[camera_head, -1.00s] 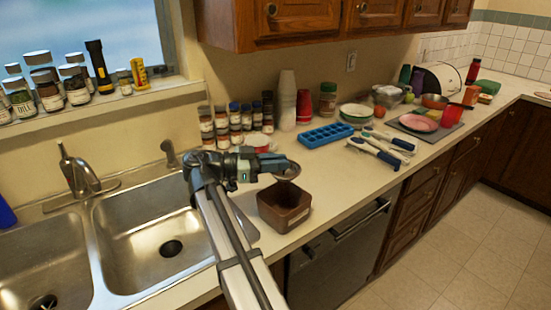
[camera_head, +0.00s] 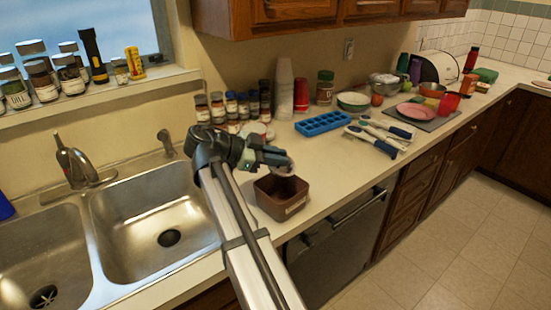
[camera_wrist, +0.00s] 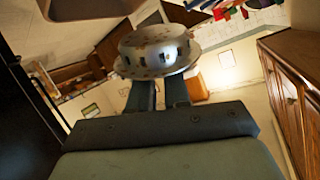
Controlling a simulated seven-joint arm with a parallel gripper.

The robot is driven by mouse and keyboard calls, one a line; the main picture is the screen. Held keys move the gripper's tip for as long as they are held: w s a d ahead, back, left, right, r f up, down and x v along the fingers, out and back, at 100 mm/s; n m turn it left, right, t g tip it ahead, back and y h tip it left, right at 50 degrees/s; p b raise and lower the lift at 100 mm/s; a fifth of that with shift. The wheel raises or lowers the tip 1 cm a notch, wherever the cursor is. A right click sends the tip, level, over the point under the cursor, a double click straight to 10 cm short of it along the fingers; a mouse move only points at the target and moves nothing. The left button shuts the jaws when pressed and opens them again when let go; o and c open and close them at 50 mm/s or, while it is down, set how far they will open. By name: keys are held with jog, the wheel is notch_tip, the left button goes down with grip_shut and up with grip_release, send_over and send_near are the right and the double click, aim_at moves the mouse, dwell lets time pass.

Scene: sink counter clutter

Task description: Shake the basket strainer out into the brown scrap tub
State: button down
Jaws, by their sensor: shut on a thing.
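My gripper (camera_head: 276,160) is shut on the metal basket strainer (camera_head: 284,169) and holds it in the air above the brown scrap tub (camera_head: 282,198). In the wrist view, the strainer (camera_wrist: 157,52) shows as a shiny round bowl with a wide rim and dark slots, between the ends of my gripper's fingers (camera_wrist: 158,92). The strainer looks tipped in the head view. The tub is square, with a pale label on its front, and stands on the counter right of the sink. I cannot tell what is in the tub or strainer.
The double sink (camera_head: 150,225) with its faucet (camera_head: 75,165) is to the left. Several spice jars (camera_head: 235,108), stacked cups (camera_head: 284,88) and a blue ice tray (camera_head: 322,123) stand behind the tub. Brushes (camera_head: 380,134) lie to the right. Counter beside the tub is clear.

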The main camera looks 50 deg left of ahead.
aim_at(289, 172)
jog(key=m+g+y, duration=0.1)
jog(key=d+r+g+y, duration=0.1)
jog(key=shift+w+d+r+m+y, duration=0.1)
jog(key=shift+w+r+m+y, duration=0.1)
jog(key=shift+w+m+y, duration=0.15)
jog(key=shift+w+d+r+m+g+y, duration=0.1)
jog(key=shift+d+r+m+g+y, duration=0.1)
jog(key=shift+m+g+y, duration=0.4)
jog(key=shift+w+d+f+g+y, duration=0.1)
jog(key=shift+d+f+g+y, duration=0.15)
jog(key=shift+g+y, duration=0.55)
jog(key=shift+w+d+f+m+g+y, duration=0.15)
jog(key=shift+m+g+y, duration=0.25)
jog(key=shift+y, duration=0.2)
jog(key=shift+d+f+m+g+y, duration=0.15)
jog(key=shift+m+g+y, duration=0.1)
jog(key=shift+g+y, duration=0.25)
jog(key=y, duration=0.1)
jog(key=m+g+y, duration=0.1)
jog(key=shift+w+d+f+y, duration=0.15)
jog(key=shift+d+f+y, duration=0.05)
jog(key=shift+y, duration=0.15)
jog(key=shift+f+m+g+y, duration=0.4)
jog(key=shift+m+g+y, duration=0.25)
jog(key=shift+y, duration=0.45)
jog(key=shift+f+m+g+y, duration=0.25)
jog(key=shift+f+g+y, duration=0.1)
jog(key=shift+y, duration=0.45)
jog(key=shift+w, duration=0.1)
